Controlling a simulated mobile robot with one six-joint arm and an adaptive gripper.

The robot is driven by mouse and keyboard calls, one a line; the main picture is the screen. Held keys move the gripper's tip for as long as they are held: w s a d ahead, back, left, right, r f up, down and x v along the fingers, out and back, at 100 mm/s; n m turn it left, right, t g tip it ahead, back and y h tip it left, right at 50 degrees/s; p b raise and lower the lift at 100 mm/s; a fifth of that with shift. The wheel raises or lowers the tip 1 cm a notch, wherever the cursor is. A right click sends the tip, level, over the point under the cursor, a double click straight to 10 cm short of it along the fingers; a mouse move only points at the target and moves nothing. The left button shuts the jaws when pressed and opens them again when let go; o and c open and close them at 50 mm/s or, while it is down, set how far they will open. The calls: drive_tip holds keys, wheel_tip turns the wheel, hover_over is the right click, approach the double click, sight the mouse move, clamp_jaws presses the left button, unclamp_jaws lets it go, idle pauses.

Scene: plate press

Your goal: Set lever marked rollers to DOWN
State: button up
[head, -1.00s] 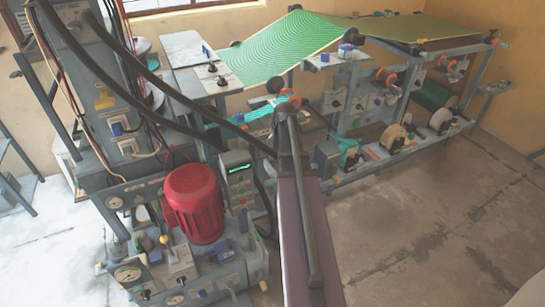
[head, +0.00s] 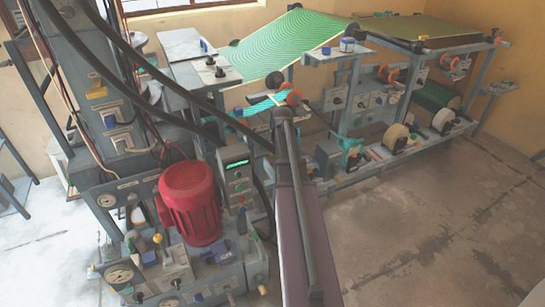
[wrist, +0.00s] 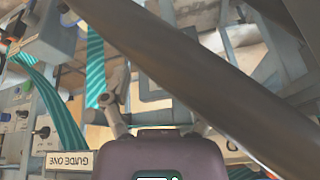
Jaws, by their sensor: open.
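I cannot make out a lever marked rollers in either view; the labels in the head view are too small to read. A lever with a yellow knob (head: 157,238) stands on the near machine's base, left of the red motor, but I cannot tell its marking. In the wrist view a label reading GUIDE ONE (wrist: 68,161) shows upside down at the lower left, with small knobs on the panel above it. My gripper (wrist: 157,108) is open and empty, its fingers spread. In the head view my arm hides it.
A red motor (head: 190,203) and a control box with a green display (head: 237,163) stand left of my arm. Green patterned sheet (head: 285,45) runs over the frame behind. A dark bar (wrist: 200,75) crosses the wrist view close up. Bare floor (head: 420,225) lies at the right.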

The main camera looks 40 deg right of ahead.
sight(272, 150)
drive_tip(key=shift+b+x, duration=2.45)
drive_tip(key=shift+x, duration=0.55)
clamp_jaws()
